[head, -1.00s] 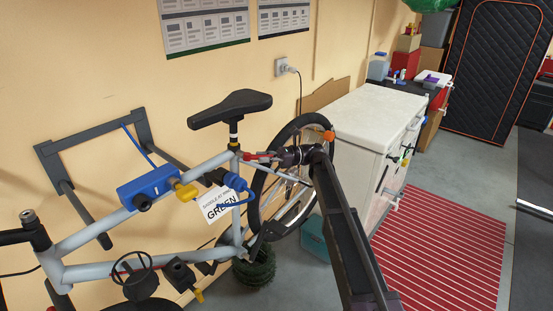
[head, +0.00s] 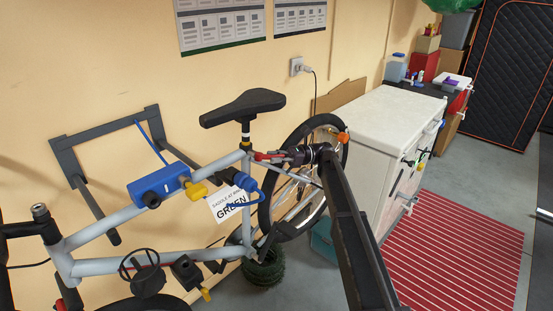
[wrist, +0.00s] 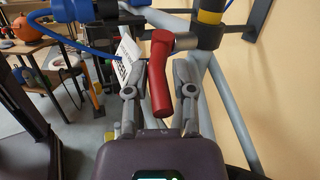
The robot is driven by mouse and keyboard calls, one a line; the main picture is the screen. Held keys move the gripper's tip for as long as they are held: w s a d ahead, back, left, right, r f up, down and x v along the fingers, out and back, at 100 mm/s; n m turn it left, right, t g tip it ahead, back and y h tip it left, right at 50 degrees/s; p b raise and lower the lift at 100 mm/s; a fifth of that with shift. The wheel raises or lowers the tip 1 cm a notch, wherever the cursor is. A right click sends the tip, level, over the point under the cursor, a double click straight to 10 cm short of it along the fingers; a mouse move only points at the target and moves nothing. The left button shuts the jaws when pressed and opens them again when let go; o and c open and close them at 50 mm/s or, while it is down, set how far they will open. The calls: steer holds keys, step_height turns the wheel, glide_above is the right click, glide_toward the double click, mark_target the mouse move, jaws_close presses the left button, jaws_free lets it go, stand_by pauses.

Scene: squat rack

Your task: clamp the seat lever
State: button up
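The red seat lever (wrist: 160,75) sticks out from its grey pivot beside the seat post (wrist: 211,28) in the wrist view. In the head view the lever (head: 262,156) shows small below the black saddle (head: 243,107). My gripper (wrist: 156,80) is open, with one finger on each side of the lever. A gap shows on the left of the lever; on the right I cannot tell if the finger touches. In the head view my gripper (head: 284,157) reaches the lever from the right. The post carries a yellow band in the wrist view.
The grey bike frame (head: 110,269) hangs on a wall stand (head: 85,140). A blue clamp box (head: 160,184) and a white card reading GREEN (head: 227,206) are close to the lever. A white cabinet (head: 390,110) stands right of the rear wheel (head: 267,215).

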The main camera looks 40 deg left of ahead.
steer(key=shift+o, duration=0.7)
steer(key=shift+c, duration=0.2)
